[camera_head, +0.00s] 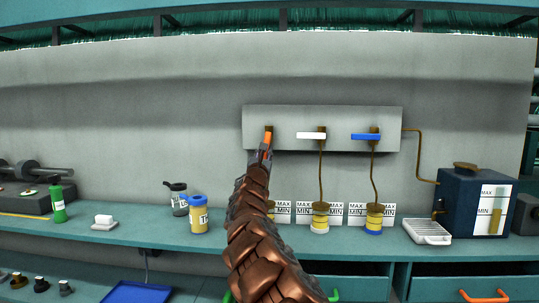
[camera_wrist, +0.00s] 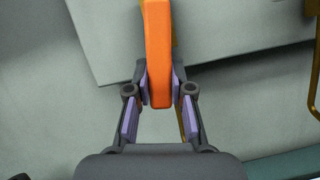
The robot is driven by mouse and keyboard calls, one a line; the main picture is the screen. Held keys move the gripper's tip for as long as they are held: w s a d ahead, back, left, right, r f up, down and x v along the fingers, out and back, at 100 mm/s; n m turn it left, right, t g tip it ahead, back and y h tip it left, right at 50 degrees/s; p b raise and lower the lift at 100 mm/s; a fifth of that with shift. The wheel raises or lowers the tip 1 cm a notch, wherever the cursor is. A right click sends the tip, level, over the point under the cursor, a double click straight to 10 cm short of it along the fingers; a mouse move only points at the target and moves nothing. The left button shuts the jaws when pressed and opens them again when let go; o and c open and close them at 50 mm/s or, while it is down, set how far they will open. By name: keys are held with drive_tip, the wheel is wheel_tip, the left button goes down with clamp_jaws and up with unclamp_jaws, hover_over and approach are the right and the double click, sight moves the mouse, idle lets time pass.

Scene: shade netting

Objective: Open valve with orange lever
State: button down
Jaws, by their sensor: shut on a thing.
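The orange lever (camera_head: 268,138) sits on a brass valve at the left end of a pale wall panel (camera_head: 348,116). In the wrist view the orange lever (camera_wrist: 157,55) runs nearly upright in the picture, its lower end between my fingers. My gripper (camera_head: 266,152) is shut on the lever, and in the wrist view both purple-padded fingers (camera_wrist: 160,86) lie against its sides. In the head view the lever appears near upright, slightly tilted. My arm hides the pipe and most of the container below this valve.
A white lever (camera_head: 311,135) and a blue lever (camera_head: 366,137) lie horizontal to the right on the same panel. Containers with yellow contents (camera_head: 320,217) stand below on the teal shelf. A dark blue tank (camera_head: 470,203) is at right; bottles (camera_head: 198,214) stand left of my arm.

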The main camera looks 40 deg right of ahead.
drive_tip(key=c, duration=1)
unclamp_jaws()
drive_tip(key=v, duration=1.2)
idle(0.9)
